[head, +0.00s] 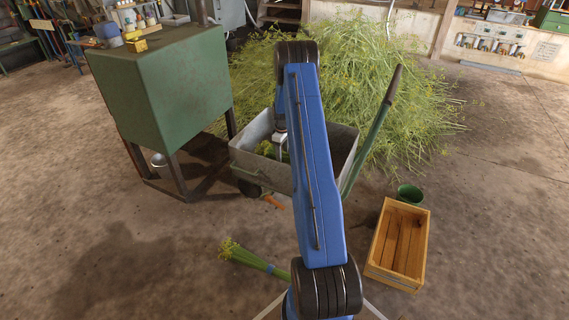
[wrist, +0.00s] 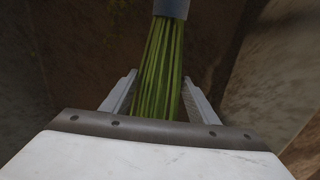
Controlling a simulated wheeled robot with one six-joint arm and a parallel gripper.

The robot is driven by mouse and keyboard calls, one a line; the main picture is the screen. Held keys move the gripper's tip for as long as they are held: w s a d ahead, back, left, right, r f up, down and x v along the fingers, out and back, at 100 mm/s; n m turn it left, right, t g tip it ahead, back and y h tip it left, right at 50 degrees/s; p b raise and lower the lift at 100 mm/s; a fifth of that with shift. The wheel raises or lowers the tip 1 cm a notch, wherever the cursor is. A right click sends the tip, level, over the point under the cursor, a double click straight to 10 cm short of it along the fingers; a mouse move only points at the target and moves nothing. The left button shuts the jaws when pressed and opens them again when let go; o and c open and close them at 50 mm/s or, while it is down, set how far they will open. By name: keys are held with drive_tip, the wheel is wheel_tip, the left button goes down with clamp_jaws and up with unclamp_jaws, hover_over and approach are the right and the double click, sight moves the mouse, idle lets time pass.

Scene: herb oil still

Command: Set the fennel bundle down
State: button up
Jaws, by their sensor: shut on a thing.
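My gripper (head: 280,139) reaches into the grey metal cart (head: 330,181), partly hidden behind my blue arm. In the wrist view my gripper (wrist: 160,80) has one finger on each side of a bundle of green stems, the fennel bundle (wrist: 159,60), and is shut on it. A grey-blue band wraps the stems at the top of that view. In the head view, green from a bundle (head: 266,149) shows beside the gripper inside the cart. Whether it touches the cart floor cannot be told. Another fennel bundle (head: 250,260) with a blue band lies on the ground in front.
A large heap of cut fennel (head: 400,100) lies behind the cart. A green box on legs (head: 165,90) stands left. A wooden crate (head: 399,246) and a green bucket (head: 410,194) are at the right. The cart's long handle (head: 375,125) rises beside it.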

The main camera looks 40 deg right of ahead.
drive_tip(key=shift+f, duration=2.95)
drive_tip(key=o, duration=1.2)
drive_tip(key=shift+f, duration=0.1)
